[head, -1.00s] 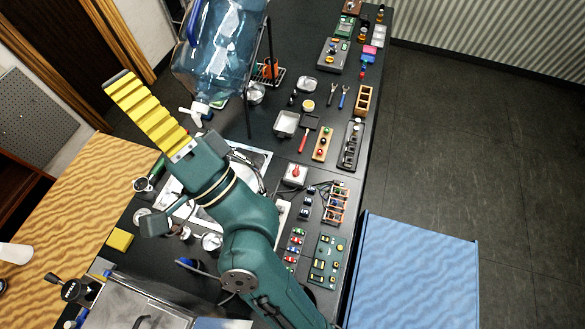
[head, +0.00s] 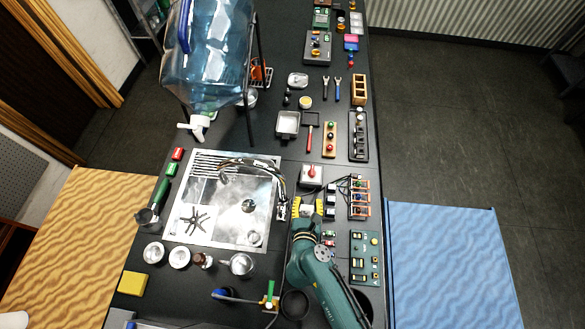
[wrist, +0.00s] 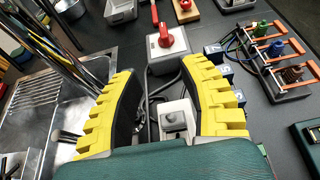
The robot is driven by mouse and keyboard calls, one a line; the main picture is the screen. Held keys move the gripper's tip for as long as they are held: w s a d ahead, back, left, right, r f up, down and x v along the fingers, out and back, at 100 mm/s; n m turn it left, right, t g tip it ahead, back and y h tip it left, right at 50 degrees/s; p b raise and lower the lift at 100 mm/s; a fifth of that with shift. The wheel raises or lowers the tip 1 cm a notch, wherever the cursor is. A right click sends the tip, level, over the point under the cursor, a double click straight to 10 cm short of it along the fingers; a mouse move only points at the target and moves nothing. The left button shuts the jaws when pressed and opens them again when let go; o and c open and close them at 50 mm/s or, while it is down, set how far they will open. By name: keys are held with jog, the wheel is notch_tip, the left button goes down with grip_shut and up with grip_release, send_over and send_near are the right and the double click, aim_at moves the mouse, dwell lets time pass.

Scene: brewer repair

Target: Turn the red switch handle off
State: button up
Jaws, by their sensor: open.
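The red switch handle (head: 311,172) sits on a pale square switch box (head: 318,183) on the dark bench, just right of the sink panel. In the wrist view the red handle (wrist: 161,32) stands on top of the box (wrist: 165,55), ahead of my fingertips. My gripper (head: 305,206) is just on the near side of the switch box in the head view. In the wrist view its two yellow ridged fingers (wrist: 160,90) are spread apart and empty. They do not touch the handle.
The metal sink panel (head: 232,232) lies left of my gripper. Right of it stands an orange rack (head: 359,198) with cables running towards it.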

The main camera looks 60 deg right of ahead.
aim_at(312, 172)
jog(key=b+x, duration=0.1)
jog(key=x, duration=0.4)
jog(key=b+x, duration=0.1)
jog(key=x, duration=0.4)
jog(key=b+x, duration=0.1)
jog(key=x, duration=0.4)
jog(key=shift+s+d+r, duration=0.1)
jog(key=shift+s+d, duration=0.1)
jog(key=shift+s, duration=0.1)
jog(key=shift+w+d+b, duration=0.3)
jog(key=shift+d+b, duration=0.2)
jog(key=shift+d, duration=0.1)
jog(key=shift+a, duration=0.1)
grip_shut()
